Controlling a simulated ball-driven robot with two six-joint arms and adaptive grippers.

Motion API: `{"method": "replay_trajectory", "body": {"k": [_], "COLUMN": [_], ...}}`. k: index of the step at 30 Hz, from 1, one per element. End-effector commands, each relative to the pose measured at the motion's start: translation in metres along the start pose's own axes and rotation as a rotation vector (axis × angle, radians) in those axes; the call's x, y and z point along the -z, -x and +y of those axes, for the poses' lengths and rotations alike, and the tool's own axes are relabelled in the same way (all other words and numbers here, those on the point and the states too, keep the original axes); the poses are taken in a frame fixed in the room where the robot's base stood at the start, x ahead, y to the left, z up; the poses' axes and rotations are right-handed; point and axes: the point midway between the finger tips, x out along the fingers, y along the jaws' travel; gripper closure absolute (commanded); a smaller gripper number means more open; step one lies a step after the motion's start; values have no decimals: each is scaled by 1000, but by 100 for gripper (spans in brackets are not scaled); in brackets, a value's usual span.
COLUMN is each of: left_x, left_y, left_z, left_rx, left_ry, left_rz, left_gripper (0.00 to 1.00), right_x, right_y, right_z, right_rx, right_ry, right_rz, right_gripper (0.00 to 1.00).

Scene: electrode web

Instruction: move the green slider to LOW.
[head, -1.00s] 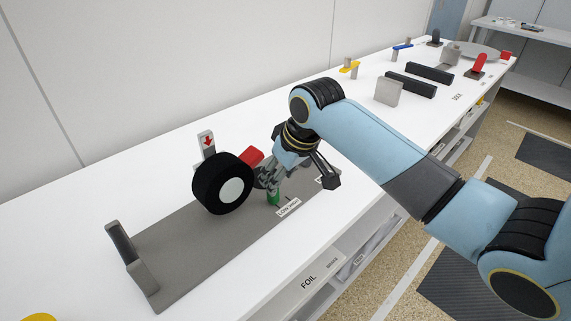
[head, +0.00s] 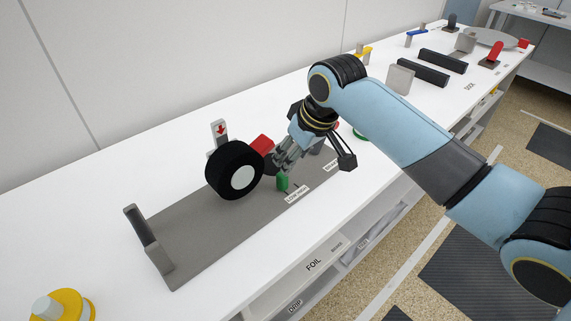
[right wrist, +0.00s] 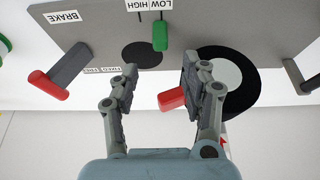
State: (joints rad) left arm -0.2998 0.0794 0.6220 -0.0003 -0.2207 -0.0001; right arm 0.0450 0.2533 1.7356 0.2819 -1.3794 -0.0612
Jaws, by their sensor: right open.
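The green slider (head: 282,183) stands upright on the grey panel of the foil machine (head: 190,240). In the head view it is by the left, LOW end of its LOW/HIGH label (head: 297,194). In the right wrist view, which is upside down, the slider (right wrist: 161,37) is at the top centre beside the label (right wrist: 150,5). My right gripper (right wrist: 160,76) is open, with nothing between its fingers. It hangs above the panel, behind the slider in the head view (head: 283,160), apart from it. My left gripper is not in view.
A black roller with a white hub (head: 243,178) and a red handle (head: 262,145) stand close left of the gripper. A red-tipped brake lever (right wrist: 60,72) is on its other side. A yellow knob (head: 62,305) is at front left. The bench's front strip is clear.

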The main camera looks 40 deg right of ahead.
Motion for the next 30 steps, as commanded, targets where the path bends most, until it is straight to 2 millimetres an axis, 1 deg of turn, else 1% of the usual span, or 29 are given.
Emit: {"method": "replay_trajectory", "body": {"k": [5,9,12,15,20,28,29,30], "left_x": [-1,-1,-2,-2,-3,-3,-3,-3], "left_y": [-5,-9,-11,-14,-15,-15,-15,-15], "left_z": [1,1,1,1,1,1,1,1], "left_rx": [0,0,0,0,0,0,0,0], "left_ry": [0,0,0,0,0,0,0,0], "left_rz": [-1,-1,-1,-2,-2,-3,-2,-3], "left_gripper": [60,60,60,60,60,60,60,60], "right_x": [-2,-2,-2,-2,-1,-1,-1,-1], "right_y": [-30,-60,-78,-92,-104,-105,-105,-105], "right_z": [-1,-1,-1,-1,-1,-1,-1,-1], "right_rx": [3,2,2,2,1,1,1,1], "right_ry": [-2,-2,-1,-1,0,1,1,1], "right_rz": [-3,-3,-3,-2,-1,0,0,0], "right_gripper": [54,54,54,54,54,54,55,60]}}
